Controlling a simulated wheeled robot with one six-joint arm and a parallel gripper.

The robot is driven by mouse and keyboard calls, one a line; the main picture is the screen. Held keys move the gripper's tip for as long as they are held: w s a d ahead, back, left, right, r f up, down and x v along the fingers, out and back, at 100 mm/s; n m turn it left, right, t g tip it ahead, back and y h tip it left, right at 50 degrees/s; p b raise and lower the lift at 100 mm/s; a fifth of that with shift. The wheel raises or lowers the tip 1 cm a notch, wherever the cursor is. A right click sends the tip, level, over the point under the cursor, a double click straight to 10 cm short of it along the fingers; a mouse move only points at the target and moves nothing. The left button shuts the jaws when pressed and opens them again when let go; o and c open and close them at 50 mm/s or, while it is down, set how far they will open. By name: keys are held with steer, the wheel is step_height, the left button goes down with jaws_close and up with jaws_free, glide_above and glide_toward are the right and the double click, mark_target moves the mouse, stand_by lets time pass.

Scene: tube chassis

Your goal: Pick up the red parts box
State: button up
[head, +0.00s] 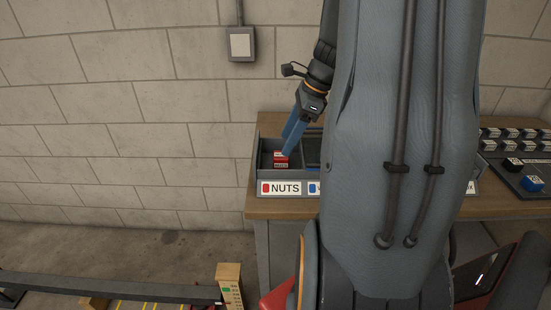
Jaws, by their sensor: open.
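The red parts box (281,163) is small, with a white label, and lies in the left compartment of a grey divided bin (262,169). The bin front carries a "NUTS" label with a red mark. My gripper (288,147) has blue fingers that point down at this compartment, just above or around the box. The fingers overlap in this view, so their gap and any touch on the box cannot be made out. The box's upper part is partly hidden by the fingers.
The bin stands on a wooden workbench (290,208); my arm hides its middle. At the right, a dark tray (508,178) holds several small boxes, one blue (533,183). A block wall (130,120) with a switch box (241,44) is behind. A low rail (110,287) lies lower left.

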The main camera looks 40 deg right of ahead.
mark_target(281, 161)
steer(key=shift+d+p+x, duration=0.25)
steer(key=shift+p+x, duration=0.15)
steer(key=shift+x, duration=1.5)
steer(key=shift+d+p+x, duration=0.2)
steer(key=shift+p+x, duration=0.2)
steer(key=shift+x, duration=1.5)
steer(key=shift+f, duration=0.15)
steer(key=c, duration=1.2)
